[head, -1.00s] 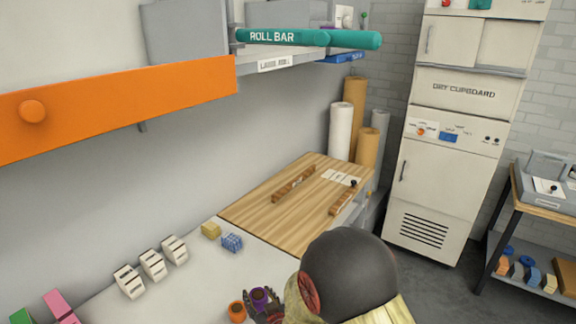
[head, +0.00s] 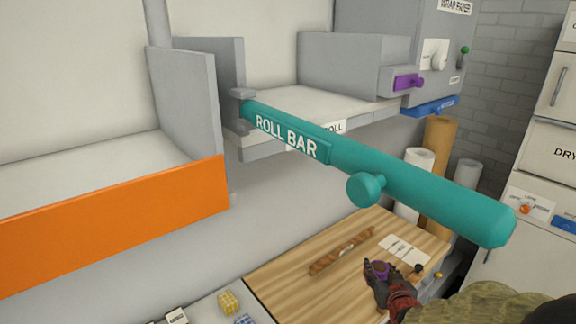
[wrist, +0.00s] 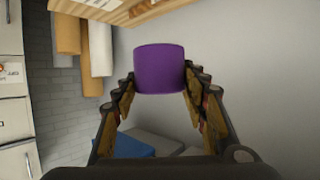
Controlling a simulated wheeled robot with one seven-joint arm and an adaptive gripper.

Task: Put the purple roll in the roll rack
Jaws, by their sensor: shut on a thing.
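The purple roll (head: 382,267) is held in my gripper (head: 378,273), above the wooden board in the head view. In the wrist view the roll (wrist: 159,66) sits between the fingertips of my gripper (wrist: 160,84), one on each side. No roll rack is labelled as such. A shelf with a partly covered label ending in "ROLL" (head: 333,127) is on the wall, above and left of my gripper. A teal bar marked ROLL BAR (head: 420,190), with a round knob, extends in front of this shelf and hides part of it. The shelf top that shows looks empty.
An orange-fronted bin (head: 110,225) is left of the shelf. A grey unit with a purple handle (head: 407,82) stands at its right.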

